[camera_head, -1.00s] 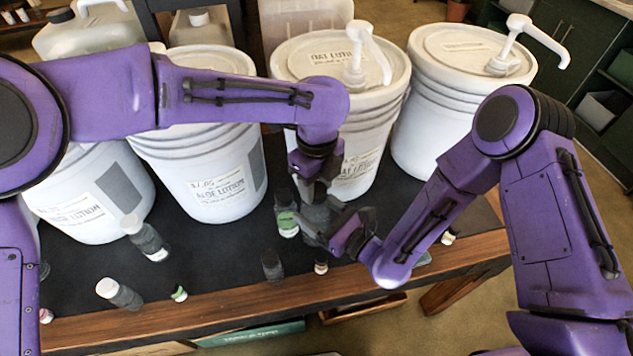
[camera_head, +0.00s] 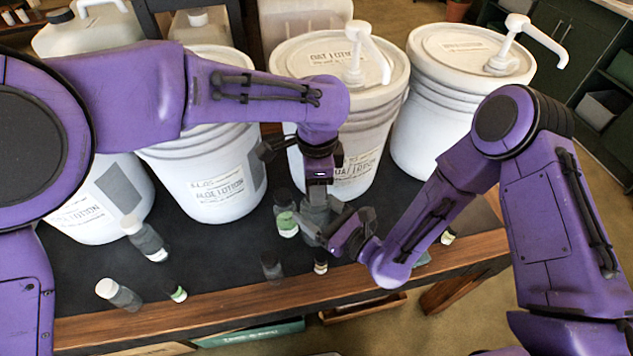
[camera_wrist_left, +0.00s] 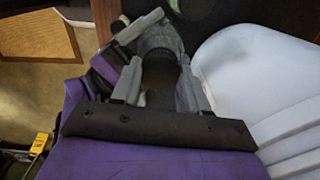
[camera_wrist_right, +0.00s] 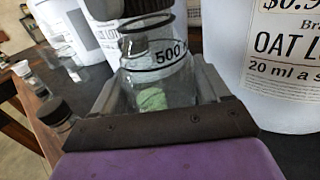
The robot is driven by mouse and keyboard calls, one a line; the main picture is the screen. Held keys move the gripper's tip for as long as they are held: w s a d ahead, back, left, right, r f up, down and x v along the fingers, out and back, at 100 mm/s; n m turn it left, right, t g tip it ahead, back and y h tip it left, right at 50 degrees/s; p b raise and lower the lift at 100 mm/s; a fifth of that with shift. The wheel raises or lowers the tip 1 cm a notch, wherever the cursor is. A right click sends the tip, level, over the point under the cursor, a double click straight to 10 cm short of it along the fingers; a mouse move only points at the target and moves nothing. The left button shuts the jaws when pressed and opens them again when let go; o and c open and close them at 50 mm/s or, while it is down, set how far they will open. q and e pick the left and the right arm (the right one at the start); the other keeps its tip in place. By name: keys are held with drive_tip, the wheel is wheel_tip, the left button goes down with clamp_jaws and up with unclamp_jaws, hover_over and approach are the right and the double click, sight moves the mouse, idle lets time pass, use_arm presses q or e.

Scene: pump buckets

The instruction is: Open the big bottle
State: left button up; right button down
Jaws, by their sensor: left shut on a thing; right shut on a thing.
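The big bottle (camera_wrist_right: 160,75) is clear, with a dark "500" mark, and stands upright between the fingers of my right gripper (camera_wrist_right: 155,90) in the right wrist view. In the head view the bottle (camera_head: 315,212) is small and partly hidden by both grippers. My right gripper (camera_head: 328,230) is shut on its body from the right. My left gripper (camera_head: 318,188) points down from above and is shut on its dark cap (camera_wrist_left: 160,76), seen between the fingers in the left wrist view. I cannot tell whether the cap is loose from the neck.
A small bottle with a green label (camera_head: 286,222) stands just left of the big bottle. Several small bottles, such as one at the front (camera_head: 118,294), are spread over the black tabletop (camera_head: 215,262). Large white pump buckets (camera_head: 340,110) stand close behind the grippers.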

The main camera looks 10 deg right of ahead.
use_arm(q)
drive_tip(key=shift+r, duration=0.15)
drive_tip(key=shift+r, duration=0.95)
drive_tip(key=shift+r, duration=2.05)
